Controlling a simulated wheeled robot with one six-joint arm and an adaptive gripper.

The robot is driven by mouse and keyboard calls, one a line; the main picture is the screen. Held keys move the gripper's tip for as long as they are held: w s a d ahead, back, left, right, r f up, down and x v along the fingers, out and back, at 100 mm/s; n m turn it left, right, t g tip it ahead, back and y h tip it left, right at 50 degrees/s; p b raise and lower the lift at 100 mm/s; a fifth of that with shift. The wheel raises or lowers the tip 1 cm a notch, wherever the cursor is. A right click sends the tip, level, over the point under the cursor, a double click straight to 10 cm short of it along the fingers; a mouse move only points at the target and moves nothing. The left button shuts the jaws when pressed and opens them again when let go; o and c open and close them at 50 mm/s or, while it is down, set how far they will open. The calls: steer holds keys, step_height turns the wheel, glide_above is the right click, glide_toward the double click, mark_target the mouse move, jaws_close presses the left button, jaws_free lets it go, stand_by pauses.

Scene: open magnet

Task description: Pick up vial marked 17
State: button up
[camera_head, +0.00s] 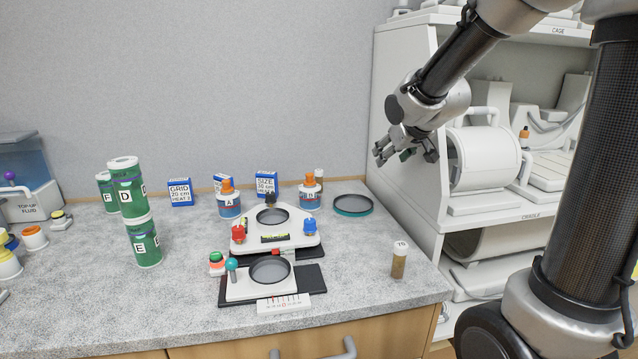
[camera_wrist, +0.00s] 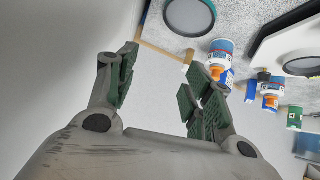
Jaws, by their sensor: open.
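A small amber-brown vial (camera_head: 399,261) with a white cap stands upright near the counter's front right corner. The mark on its cap is too small to read surely. A second brown vial (camera_head: 319,178) with a pale cap stands at the back by the wall, partly hidden by bottle B. I cannot read any 17. My gripper (camera_head: 405,156) is open and empty, high above the counter's right end, beside the white cabinet. In the wrist view its green-padded fingers (camera_wrist: 163,86) are apart with nothing between them.
Bottles A (camera_head: 229,199) and B (camera_head: 309,196), a dark round dish (camera_head: 352,205) and a white levelling stand (camera_head: 300,240) occupy the counter. Green cans (camera_head: 143,243) stand left. The white cabinet (camera_head: 405,55) rises at right. Counter around the front vial is clear.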

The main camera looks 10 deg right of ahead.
steer(key=w+a+f+n+t+y, duration=0.1)
steer(key=w+a+f, duration=0.15)
steer(key=w, duration=0.35)
steer(key=w+a+f+t+y, duration=0.1)
steer(key=w+a+f, duration=0.15)
steer(key=w, duration=0.25)
steer(key=n+t+y, duration=0.2)
steer(key=y, duration=0.1)
glide_toward(321, 173)
steer(key=x, duration=0.4)
steer(key=shift+f, duration=0.1)
steer(key=shift+y, duration=0.3)
steer(key=x, duration=0.7)
steer(key=shift+w+d, duration=0.1)
steer(key=shift+w, duration=0.3)
jaws_close()
